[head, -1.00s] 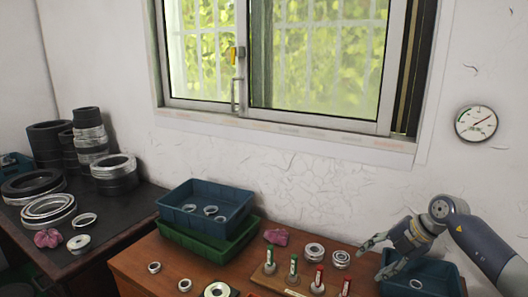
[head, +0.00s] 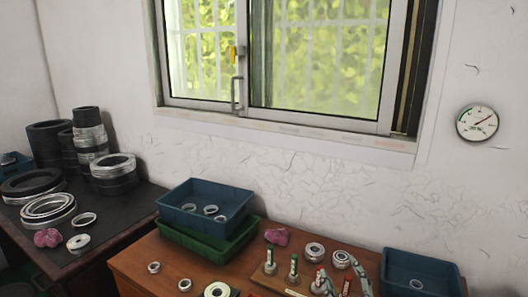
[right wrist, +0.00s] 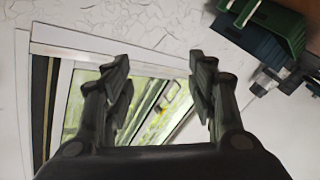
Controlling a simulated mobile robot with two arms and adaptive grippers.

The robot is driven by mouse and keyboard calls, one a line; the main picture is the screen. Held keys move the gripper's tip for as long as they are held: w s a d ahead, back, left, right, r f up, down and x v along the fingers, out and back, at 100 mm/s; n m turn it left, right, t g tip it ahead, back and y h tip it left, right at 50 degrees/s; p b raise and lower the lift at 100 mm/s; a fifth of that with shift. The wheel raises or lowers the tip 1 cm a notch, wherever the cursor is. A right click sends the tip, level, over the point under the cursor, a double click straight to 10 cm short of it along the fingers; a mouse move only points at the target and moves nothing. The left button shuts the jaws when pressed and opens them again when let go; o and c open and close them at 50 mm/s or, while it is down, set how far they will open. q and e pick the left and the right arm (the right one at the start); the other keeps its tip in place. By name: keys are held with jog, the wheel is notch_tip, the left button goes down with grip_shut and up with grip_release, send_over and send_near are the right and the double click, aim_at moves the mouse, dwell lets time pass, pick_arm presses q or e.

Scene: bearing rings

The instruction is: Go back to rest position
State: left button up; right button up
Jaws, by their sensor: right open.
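My right gripper (head: 342,276) shows at the bottom edge of the head view, low over the table's front right, among the small posts and rings. Only part of it shows there. In the right wrist view its two fingers (right wrist: 160,75) are spread wide with nothing between them; behind them are the window and wall. My left gripper is in neither view. A blue bin (head: 398,256) stands at the right end of the wooden table with a ring (head: 416,284) in it, apart from the gripper.
Green-topped (head: 294,265) and red-topped posts stand beside bearing rings (head: 314,250) on the wooden table (head: 140,264). A blue bin (head: 172,214) sits on a green bin (head: 190,246) at its back. A dark table (head: 120,212) with stacked rings is at left. The wall has a gauge (head: 477,123).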

jog(key=s+d+f+m+g+h, duration=0.1)
jog(key=s+f+g, duration=0.1)
jog(key=s+f, duration=0.3)
jog(key=s+d+f+m+g+h, duration=0.1)
jog(key=s+f+m+g, duration=0.1)
jog(key=s+f+g, duration=0.1)
jog(key=s+d+f+m+g, duration=0.1)
jog(key=s+d+f+g, duration=0.1)
jog(key=s+f, duration=0.4)
jog(key=shift+s+f+m+g+h, duration=0.3)
jog(key=shift+s+m+g+h, duration=0.1)
jog(key=shift+s+g, duration=0.35)
jog(key=s+a+f+g+y, duration=0.1)
jog(key=s+f+g, duration=0.15)
jog(key=s, duration=0.55)
jog(key=s+a+f+g+y, duration=0.15)
jog(key=s+g, duration=0.25)
jog(key=s, duration=0.4)
notch_tip(320, 180, down, 31)
jog(key=s+g+b, duration=0.1)
jog(key=s+b, duration=0.1)
jog(key=b, duration=0.2)
jog(key=s+d+f+g+b, duration=0.1)
jog(key=s+d+f+b, duration=0.2)
jog(key=s+f, duration=1.4)
notch_tip(320, 180, down, 3)
jog(key=shift+d+h+b, duration=0.2)
jog(key=shift+h+b, duration=0.1)
jog(key=shift+h, duration=0.15)
